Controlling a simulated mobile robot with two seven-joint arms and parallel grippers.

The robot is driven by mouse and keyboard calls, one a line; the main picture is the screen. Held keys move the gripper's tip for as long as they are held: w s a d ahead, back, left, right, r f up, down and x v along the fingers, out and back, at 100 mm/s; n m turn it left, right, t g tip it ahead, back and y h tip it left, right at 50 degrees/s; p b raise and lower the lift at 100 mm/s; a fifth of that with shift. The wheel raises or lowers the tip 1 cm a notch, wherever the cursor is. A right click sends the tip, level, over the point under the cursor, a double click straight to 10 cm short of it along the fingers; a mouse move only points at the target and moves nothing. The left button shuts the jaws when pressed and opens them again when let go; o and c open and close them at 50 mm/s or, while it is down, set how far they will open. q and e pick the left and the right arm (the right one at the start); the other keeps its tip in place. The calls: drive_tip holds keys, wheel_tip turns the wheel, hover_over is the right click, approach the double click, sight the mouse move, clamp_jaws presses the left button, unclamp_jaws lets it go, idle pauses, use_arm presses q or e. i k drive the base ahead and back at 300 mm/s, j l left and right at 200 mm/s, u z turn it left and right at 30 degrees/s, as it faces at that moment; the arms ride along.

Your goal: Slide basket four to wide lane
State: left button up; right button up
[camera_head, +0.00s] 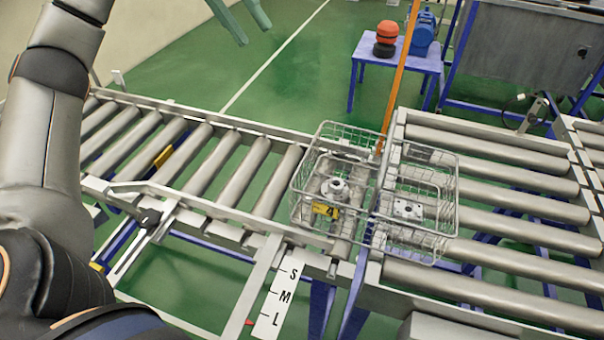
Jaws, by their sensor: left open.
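Basket four, a wire basket with a yellow "4" tag (325,210), sits at the junction of two roller lanes. Its wire mesh seems to reach from the left lane (217,165) across the dividing rail onto the right lane (505,195), which has longer rollers. I cannot tell if the right part of the mesh is a second basket. A round metal flange (337,188) lies in the left part and a metal block (408,209) in the right part. My left gripper (254,34) is open and empty at the top, well apart from the basket. My right gripper is out of view.
An orange post (400,75) rises just behind the basket. A white plate marked S, M, L (278,298) lies in front. A blue table (372,55) with red and blue items stands behind. A grey cabinet (535,50) is at the back right.

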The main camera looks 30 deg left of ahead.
sight(420, 151)
drive_tip(key=k+l, duration=0.75)
drive_tip(key=l, duration=0.15)
